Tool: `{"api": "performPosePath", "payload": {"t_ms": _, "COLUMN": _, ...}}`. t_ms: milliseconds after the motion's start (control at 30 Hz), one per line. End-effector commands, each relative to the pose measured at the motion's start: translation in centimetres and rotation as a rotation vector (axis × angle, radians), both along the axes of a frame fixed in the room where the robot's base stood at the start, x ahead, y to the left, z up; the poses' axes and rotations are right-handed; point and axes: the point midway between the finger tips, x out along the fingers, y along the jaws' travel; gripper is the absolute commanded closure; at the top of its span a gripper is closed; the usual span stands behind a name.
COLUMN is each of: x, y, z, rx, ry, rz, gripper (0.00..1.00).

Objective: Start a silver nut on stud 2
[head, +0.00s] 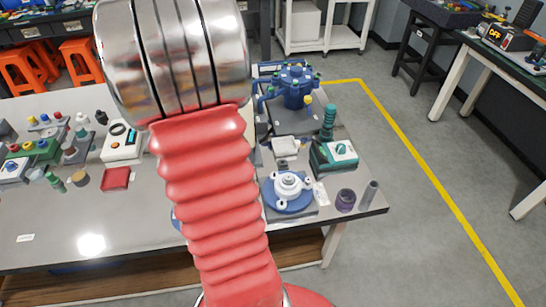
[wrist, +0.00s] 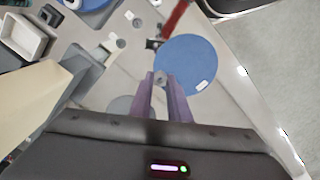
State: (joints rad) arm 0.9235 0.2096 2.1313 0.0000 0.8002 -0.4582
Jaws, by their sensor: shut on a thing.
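In the wrist view my gripper (wrist: 161,82) has its two purple fingers close together. A small grey-silver nut (wrist: 161,77) sits between the tips. The fingertips overlap the left edge of a flat blue disc (wrist: 193,62) with a small white label; I cannot tell the height between them. In the head view my gripper is hidden behind my red arm. A blue round base (head: 291,203) carries a white flanged part with a silver top (head: 288,183), right of my arm. I cannot make out stud 2 or any stud number.
A teal device (head: 335,155), a purple cup (head: 345,200) and a grey cylinder (head: 369,194) stand near the bench's right end. A blue multi-port unit (head: 292,85) is behind. A red tray (head: 116,179) lies left. The bench's front left is mostly clear.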

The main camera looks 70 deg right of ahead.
Motion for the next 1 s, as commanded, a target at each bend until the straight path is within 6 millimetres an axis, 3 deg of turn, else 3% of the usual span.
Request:
{"api": "performPosePath", "payload": {"t_ms": 100, "x": 3.2, "y": 1.4, "z": 0.1, "rx": 0.000, "ry": 0.000, "rz": 0.042, "gripper": 1.00}}
{"api": "performPosePath", "payload": {"t_ms": 467, "x": 11.8, "y": 6.9, "z": 0.6, "rx": 0.000, "ry": 0.000, "rz": 0.150, "gripper": 1.00}}
{"api": "performPosePath", "payload": {"t_ms": 767, "x": 18.1, "y": 13.1, "z": 1.0, "rx": 0.000, "ry": 0.000, "rz": 0.239, "gripper": 1.00}}
{"api": "performPosePath", "payload": {"t_ms": 1000, "x": 22.3, "y": 19.2, "z": 1.2, "rx": 0.000, "ry": 0.001, "rz": 0.312, "gripper": 1.00}}
